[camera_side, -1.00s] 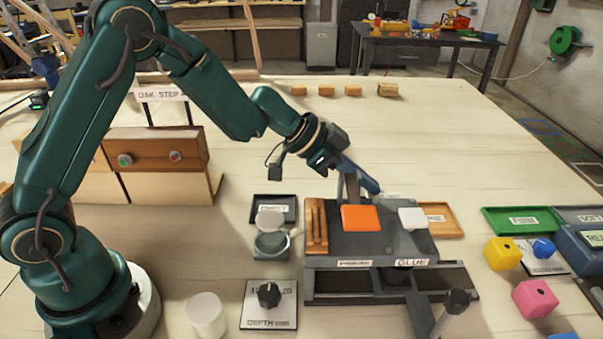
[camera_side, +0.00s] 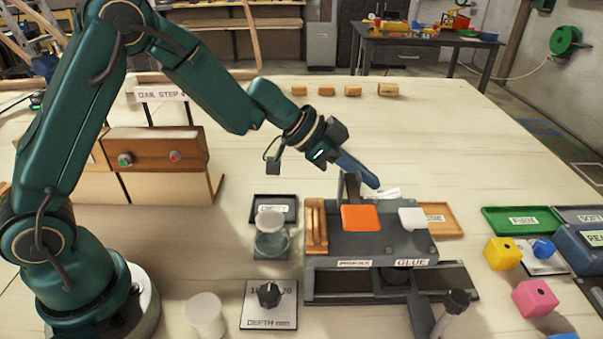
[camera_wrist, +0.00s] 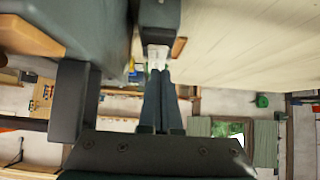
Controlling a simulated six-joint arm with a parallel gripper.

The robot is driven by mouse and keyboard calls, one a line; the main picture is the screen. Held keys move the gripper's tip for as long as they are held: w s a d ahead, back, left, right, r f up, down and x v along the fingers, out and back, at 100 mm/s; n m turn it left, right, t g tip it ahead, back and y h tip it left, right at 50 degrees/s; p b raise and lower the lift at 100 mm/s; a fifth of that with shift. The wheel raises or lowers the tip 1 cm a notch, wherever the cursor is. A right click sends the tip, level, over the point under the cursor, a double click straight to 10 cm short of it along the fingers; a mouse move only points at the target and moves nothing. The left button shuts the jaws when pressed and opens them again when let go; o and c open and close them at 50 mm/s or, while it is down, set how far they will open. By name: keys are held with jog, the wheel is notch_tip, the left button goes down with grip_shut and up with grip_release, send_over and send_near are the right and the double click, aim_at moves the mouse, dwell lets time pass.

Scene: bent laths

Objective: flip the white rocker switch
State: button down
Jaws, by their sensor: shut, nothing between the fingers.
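A small white piece (camera_side: 391,193), which looks like the rocker switch, shows at the back edge of the dark grey machine (camera_side: 385,242). In the wrist view the white piece (camera_wrist: 157,56) sits at the end of a dark block, just beyond my fingertips. My gripper (camera_side: 374,184) is shut and empty, its blue-grey fingers slanting down to the right behind the machine top. In the wrist view my gripper (camera_wrist: 157,74) has both fingers together, close to the white piece; I cannot tell whether they touch. Which way the rocker is tipped is unclear.
On the machine are an orange pad (camera_side: 360,218), a white pad (camera_side: 412,218) and wooden strips (camera_side: 316,226). A lidded jar (camera_side: 271,236) stands left, a depth dial (camera_side: 268,294) in front. A green tray (camera_side: 522,220) lies right. The table behind is mostly clear.

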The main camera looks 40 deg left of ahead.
jog(key=shift+r, duration=0.6)
jog(key=s+a+f+v, duration=0.1)
jog(key=v, duration=0.9)
jog(key=shift+s+a, duration=0.2)
jog(key=shift+s, duration=0.05)
jog(key=shift+f, duration=0.1)
